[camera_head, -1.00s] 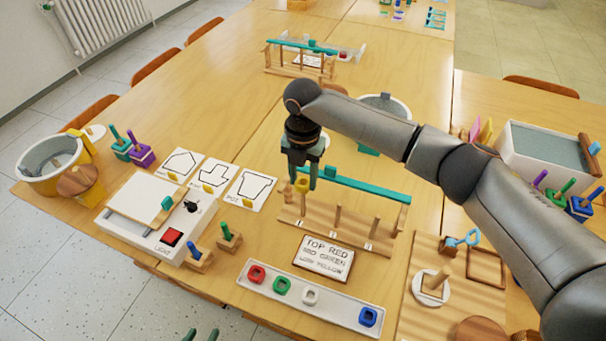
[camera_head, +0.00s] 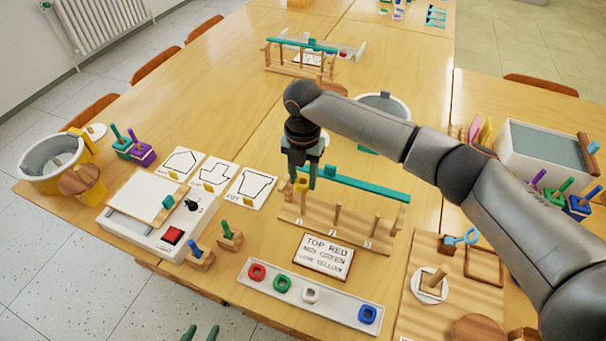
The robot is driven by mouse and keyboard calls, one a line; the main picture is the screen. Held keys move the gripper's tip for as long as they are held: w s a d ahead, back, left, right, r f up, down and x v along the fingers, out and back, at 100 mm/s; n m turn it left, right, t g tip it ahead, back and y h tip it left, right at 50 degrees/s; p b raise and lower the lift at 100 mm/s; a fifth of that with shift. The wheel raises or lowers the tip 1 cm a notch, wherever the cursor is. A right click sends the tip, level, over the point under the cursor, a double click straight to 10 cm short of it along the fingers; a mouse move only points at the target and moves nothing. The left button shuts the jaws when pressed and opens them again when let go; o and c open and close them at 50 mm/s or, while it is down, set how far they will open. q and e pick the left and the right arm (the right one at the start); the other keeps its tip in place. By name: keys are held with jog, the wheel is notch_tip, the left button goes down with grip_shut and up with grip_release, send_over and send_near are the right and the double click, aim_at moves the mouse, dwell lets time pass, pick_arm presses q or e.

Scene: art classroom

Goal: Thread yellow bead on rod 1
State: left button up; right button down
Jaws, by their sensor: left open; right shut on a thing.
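The yellow bead (camera_head: 302,186) is between the fingertips of my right gripper (camera_head: 303,178), which is shut on it and points down. The wooden rod rack (camera_head: 350,238) has upright rods over the labels 1, 2 and 3 and a teal bar behind. Rod 1 (camera_head: 303,205) is the leftmost, and the bead is at its upper end. I cannot tell whether the bead is around the rod tip or just above it.
A white tray (camera_head: 345,309) in front holds red, green, white and blue beads. Shape cards and a white box with a red button (camera_head: 172,235) are to the left. A wooden board (camera_head: 410,300) is at right.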

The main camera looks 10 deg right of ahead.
jog(key=shift+f, duration=0.25)
dwell(0.4)
jog(key=shift+f, duration=0.25)
jog(key=shift+f+p, duration=0.45)
jog(key=shift+f, duration=0.6)
dwell(2.8)
dwell(0.3)
jog(key=shift+c, duration=1.8)
grip_release()
notch_tip(320, 180, up, 13)
jog(key=shift+f, duration=0.2)
